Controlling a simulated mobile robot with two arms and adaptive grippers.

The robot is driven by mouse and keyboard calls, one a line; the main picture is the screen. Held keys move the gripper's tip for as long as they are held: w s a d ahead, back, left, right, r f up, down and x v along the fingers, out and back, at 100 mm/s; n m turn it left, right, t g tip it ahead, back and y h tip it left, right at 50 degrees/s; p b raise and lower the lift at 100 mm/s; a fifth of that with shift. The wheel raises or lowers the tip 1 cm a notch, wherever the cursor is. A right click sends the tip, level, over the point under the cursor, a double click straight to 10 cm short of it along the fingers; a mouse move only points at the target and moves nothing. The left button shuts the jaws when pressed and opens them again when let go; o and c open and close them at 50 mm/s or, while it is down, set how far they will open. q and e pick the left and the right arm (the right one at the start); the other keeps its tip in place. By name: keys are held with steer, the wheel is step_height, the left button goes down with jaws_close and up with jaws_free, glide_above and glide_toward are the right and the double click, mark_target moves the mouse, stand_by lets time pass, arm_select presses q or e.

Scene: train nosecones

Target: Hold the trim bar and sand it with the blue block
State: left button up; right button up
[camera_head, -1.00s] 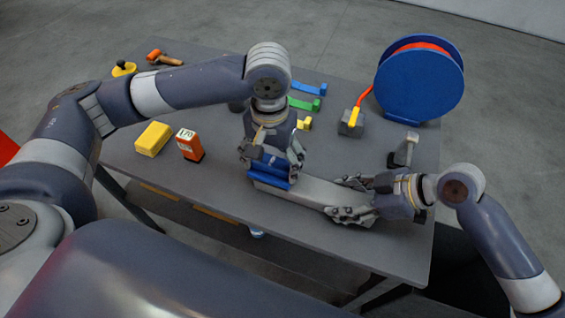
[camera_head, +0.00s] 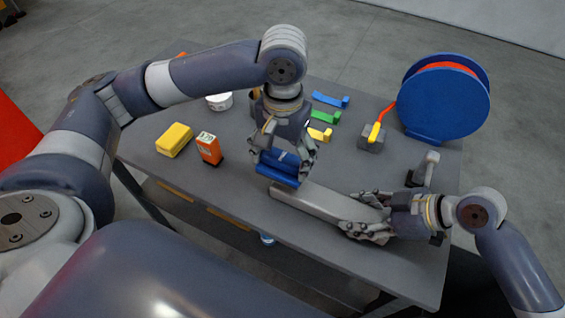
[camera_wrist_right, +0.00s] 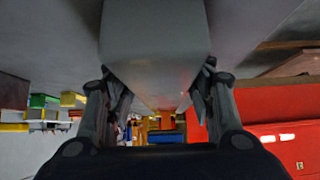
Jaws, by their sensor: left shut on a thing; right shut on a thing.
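The blue block (camera_head: 278,170) is in my left gripper (camera_head: 282,160), which is shut on it and points down. The block is at the left end of the light grey trim bar (camera_head: 325,203); whether it touches the bar or sits just above it I cannot tell. My right gripper (camera_head: 366,220) is shut on the bar's right part, coming from the right. In the right wrist view the bar (camera_wrist_right: 155,45) runs between the fingers of my right gripper (camera_wrist_right: 157,95). The fingers hide part of the bar.
On the grey table (camera_head: 235,232) stand a yellow block (camera_head: 174,139), an orange box (camera_head: 209,149) and a white round container (camera_head: 219,101). Behind the bar are blue (camera_head: 331,99) and green (camera_head: 325,117) pieces, a grey block with yellow handle (camera_head: 372,138) and a blue reel (camera_head: 447,100).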

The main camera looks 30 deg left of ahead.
arm_select(q)
steer(key=shift+r, duration=1.05)
arm_select(e)
steer(key=shift+f, duration=0.15)
arm_select(q)
steer(key=shift+r, duration=1.5)
arm_select(e)
steer(key=o, duration=1)
steer(key=shift+c, duration=0.2)
arm_select(q)
steer(key=shift+w, duration=0.1)
arm_select(e)
steer(key=shift+d+r, duration=0.1)
steer(key=shift+r, duration=0.1)
